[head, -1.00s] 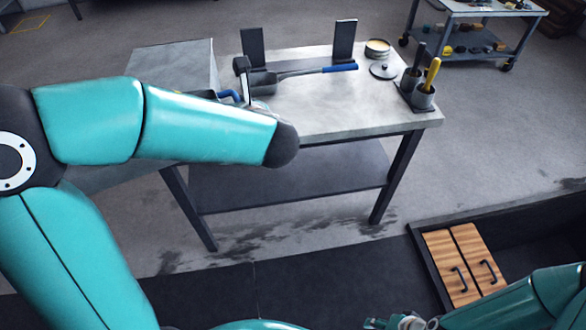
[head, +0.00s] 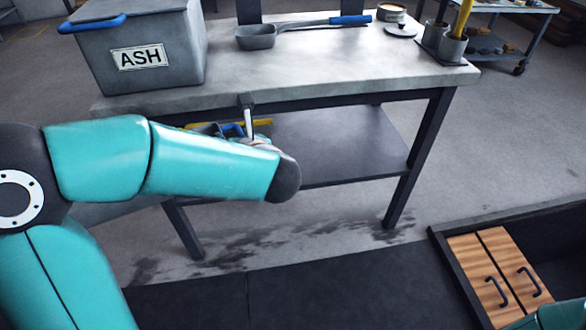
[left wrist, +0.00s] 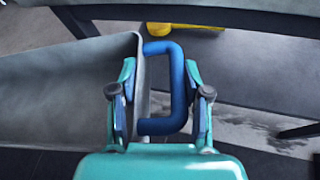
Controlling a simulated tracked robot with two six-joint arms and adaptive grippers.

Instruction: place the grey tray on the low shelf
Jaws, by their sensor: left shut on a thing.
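The grey tray (left wrist: 60,95) fills the left of the left wrist view, with its blue handle (left wrist: 172,85) at its right end. My left gripper (left wrist: 160,70) is shut on that handle. In the head view the gripper (head: 235,130) is partly hidden behind my left forearm, in front of the table and below its top edge. Most of the tray is hidden there. The low shelf (head: 345,150) is the dark board between the table legs; its left part is hidden by my arm. My right gripper is out of view.
The worktable top (head: 300,75) bears a grey ASH box (head: 185,65), a blue-handled scoop (head: 258,36) and pots (head: 450,46). A yellow thing (head: 262,122) shows at the shelf's left, also in the left wrist view (left wrist: 185,28). The shelf's right part is bare.

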